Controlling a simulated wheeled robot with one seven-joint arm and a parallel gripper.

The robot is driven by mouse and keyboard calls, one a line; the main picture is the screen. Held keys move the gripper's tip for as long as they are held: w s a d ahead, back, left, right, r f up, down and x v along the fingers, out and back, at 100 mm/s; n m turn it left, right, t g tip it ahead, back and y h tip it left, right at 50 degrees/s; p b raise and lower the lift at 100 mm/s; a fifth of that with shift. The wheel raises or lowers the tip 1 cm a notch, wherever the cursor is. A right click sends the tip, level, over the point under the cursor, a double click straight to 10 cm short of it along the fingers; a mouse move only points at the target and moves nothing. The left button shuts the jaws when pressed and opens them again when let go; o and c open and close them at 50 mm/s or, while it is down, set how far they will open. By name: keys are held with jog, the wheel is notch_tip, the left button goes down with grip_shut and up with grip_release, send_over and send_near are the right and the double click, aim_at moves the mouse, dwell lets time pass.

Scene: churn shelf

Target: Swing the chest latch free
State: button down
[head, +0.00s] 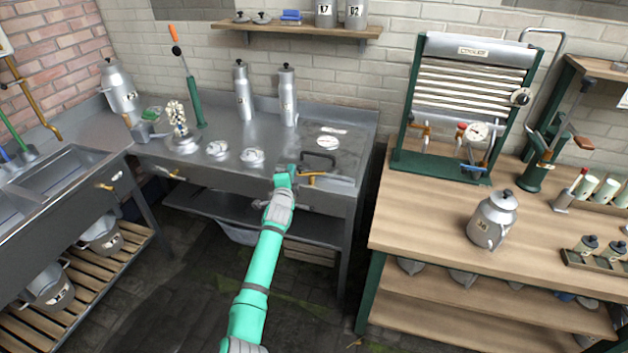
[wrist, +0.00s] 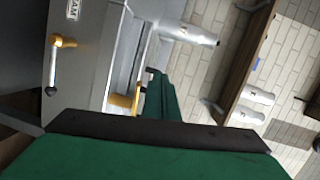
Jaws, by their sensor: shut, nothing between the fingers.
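The steel chest is set into the counter under the back wall, and its lid (head: 335,150) looks closed, with a dark bar handle (head: 319,157) on top. A brass latch (head: 312,177) sits at the chest's front top edge. My gripper (head: 285,170) is shut and empty, just left of this latch at the counter's front edge. A second brass lever (wrist: 60,42) with a dark tip is farther left, near a partly readable label.
Two tall steel bottles (head: 243,92) (head: 288,96) and small round lidded pieces (head: 252,156) stand left on the counter. A wooden bench (head: 420,215) with a press and a steel can (head: 493,220) is at the right. Open floor lies in front.

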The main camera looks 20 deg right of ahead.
jog(key=shift+w, duration=0.45)
dwell(0.7)
dwell(0.4)
jog(key=s+a+r, duration=0.1)
jog(key=s+a, duration=0.7)
jog(key=a, duration=0.1)
jog(key=shift+s+a+r, duration=0.2)
jog(key=shift+s+r, duration=0.05)
jog(key=shift+r, duration=0.15)
